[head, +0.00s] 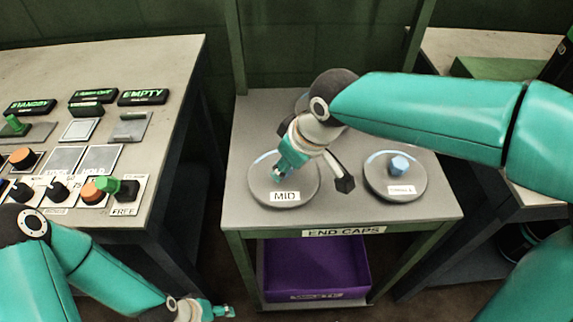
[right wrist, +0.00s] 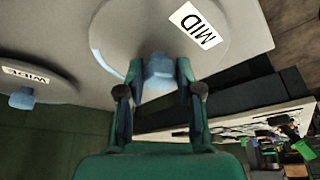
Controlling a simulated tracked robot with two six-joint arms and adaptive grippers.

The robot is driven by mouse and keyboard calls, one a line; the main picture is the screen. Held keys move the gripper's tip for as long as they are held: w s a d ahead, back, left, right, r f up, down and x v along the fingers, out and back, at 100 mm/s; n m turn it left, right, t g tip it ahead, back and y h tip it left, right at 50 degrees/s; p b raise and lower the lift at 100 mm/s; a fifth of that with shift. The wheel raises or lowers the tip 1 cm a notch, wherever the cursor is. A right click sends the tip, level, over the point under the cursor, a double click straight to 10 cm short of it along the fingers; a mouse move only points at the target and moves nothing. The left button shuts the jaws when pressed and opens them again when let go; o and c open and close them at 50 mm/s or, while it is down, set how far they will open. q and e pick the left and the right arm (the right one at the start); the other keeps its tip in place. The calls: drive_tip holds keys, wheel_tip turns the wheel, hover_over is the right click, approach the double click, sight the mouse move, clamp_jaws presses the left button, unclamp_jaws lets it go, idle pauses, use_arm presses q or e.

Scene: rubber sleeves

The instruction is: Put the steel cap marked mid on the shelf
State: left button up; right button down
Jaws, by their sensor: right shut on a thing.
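The steel cap marked MID (head: 309,190) is a grey disc at the front left of the END CAPS stand (head: 345,218). It appears to rest on the stand top; in the right wrist view its disc (right wrist: 160,25) fills the upper middle. My right gripper (head: 280,173) reaches down over it and is shut on its blue knob (right wrist: 158,70), which sits between the two fingers. My left gripper (head: 222,311) is at the bottom edge of the head view, away from the cap; its finger opening is unclear.
Another cap (head: 395,168) with a blue knob sits to the right, its label too small to read. A cap marked WIDE (right wrist: 40,82) is behind, mostly hidden by my right arm in the head view. A purple bin (head: 315,265) is below. A button bench (head: 100,60) stands left.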

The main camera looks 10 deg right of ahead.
drive_tip(key=c, duration=0.8)
unclamp_jaws()
drive_tip(key=shift+o, duration=0.2)
drive_tip(key=shift+r, duration=0.1)
drive_tip(key=p+v, duration=0.2)
drive_tip(key=v, duration=1)
drive_tip(key=shift+a, duration=0.1)
